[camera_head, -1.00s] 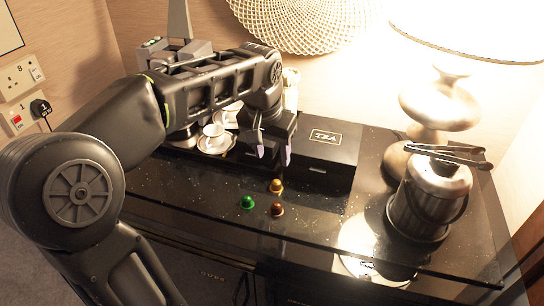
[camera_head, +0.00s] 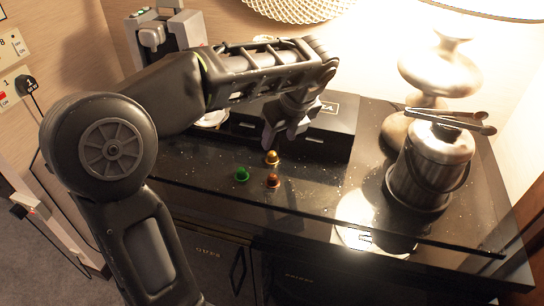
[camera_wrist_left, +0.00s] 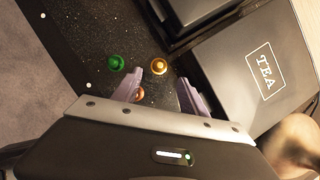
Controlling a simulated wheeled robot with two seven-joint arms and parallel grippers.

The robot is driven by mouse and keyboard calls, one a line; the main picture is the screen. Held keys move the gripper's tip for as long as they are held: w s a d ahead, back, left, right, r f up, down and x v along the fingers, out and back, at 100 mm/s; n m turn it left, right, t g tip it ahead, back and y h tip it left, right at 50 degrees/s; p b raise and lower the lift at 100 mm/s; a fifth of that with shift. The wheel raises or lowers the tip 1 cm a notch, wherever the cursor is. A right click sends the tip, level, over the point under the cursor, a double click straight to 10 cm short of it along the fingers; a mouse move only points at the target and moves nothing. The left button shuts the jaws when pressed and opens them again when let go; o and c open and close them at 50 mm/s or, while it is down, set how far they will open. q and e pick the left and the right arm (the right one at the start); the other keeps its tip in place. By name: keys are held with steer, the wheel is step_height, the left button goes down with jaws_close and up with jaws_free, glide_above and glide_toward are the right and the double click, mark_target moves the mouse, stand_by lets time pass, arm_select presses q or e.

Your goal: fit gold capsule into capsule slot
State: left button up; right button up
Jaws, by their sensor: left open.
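The gold capsule (camera_head: 271,157) stands on the dark glossy counter, in front of the tea box. In the left wrist view the gold capsule (camera_wrist_left: 159,65) lies just beyond the fingertips, between their lines. My left gripper (camera_head: 279,143) is open and empty, above and just behind the gold capsule; it also shows in the left wrist view (camera_wrist_left: 158,88). The coffee machine (camera_head: 160,36) stands at the back left, partly behind my arm. Its capsule slot cannot be made out. My right gripper is not in view.
A green capsule (camera_head: 242,174) and a brown capsule (camera_head: 272,181) stand close to the gold one. The black tea box (camera_head: 334,122) is right behind. A steel ice bucket (camera_head: 431,170) with tongs (camera_head: 452,119) and a lamp (camera_head: 440,72) stand at right.

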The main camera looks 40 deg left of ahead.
mark_target(272, 153)
arm_select(q)
steer(key=shift+f, duration=0.1)
steer(key=shift+x, duration=1.25)
steer(key=shift+x, duration=2.6)
jaws_close()
